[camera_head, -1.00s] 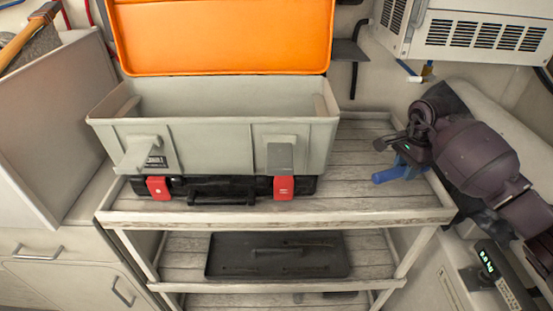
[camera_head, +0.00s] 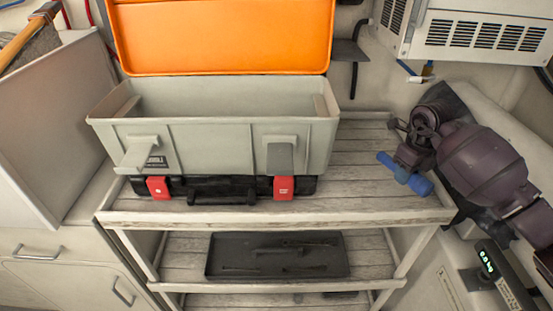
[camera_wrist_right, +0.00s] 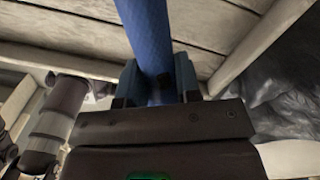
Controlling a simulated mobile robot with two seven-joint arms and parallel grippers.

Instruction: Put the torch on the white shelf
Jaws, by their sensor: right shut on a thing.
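The torch, a blue cylinder (camera_head: 421,185), is in my right gripper (camera_head: 404,172) above the right end of the white shelf. Both ends of it stick out past the gripper, tilted down to the right in the head view. In the right wrist view the torch (camera_wrist_right: 146,35) runs up between the two fingers, which are shut on it (camera_wrist_right: 152,85). The white shelf (camera_head: 365,190) is a whitewashed slatted rack with a raised rim. I cannot tell whether the torch touches its boards. My left gripper is not in view.
An open grey toolbox (camera_head: 220,140) with an orange lid (camera_head: 220,40) stands over a black case with red latches (camera_head: 235,190) on the top tier's left and middle. The right part of the boards is bare. A dark tray (camera_head: 275,265) lies one tier below.

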